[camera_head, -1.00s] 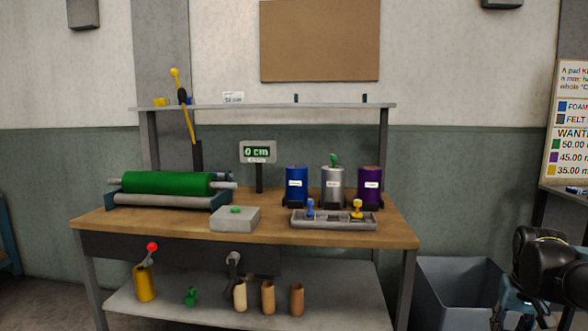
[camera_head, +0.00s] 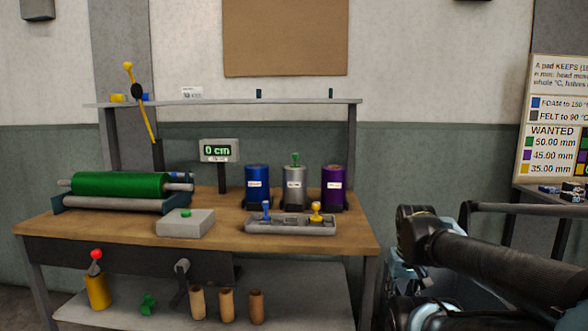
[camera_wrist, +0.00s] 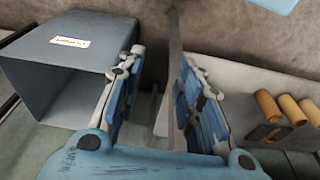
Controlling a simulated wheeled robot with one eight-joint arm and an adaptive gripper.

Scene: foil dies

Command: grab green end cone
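Two small green pieces show in the head view, and I cannot tell for sure which is the end cone. One green piece (camera_head: 148,303) lies on the lower shelf, left of the cardboard tubes. Another green piece (camera_head: 295,160) stands on top of the silver canister (camera_head: 294,189). Similar blue (camera_head: 266,210) and yellow (camera_head: 316,211) pieces stand in a grey tray on the bench. My gripper (camera_wrist: 160,62) is open and empty in the wrist view, with a bench leg beyond its fingers. Neither green piece shows in the wrist view.
The wooden bench (camera_head: 220,224) carries a green roll (camera_head: 120,184), a grey box with a green button (camera_head: 185,223), and blue and purple canisters. Cardboard tubes (camera_wrist: 267,106) stand on the lower shelf (camera_head: 318,300). A grey bin (camera_wrist: 52,75) is left of the bench leg (camera_wrist: 175,70).

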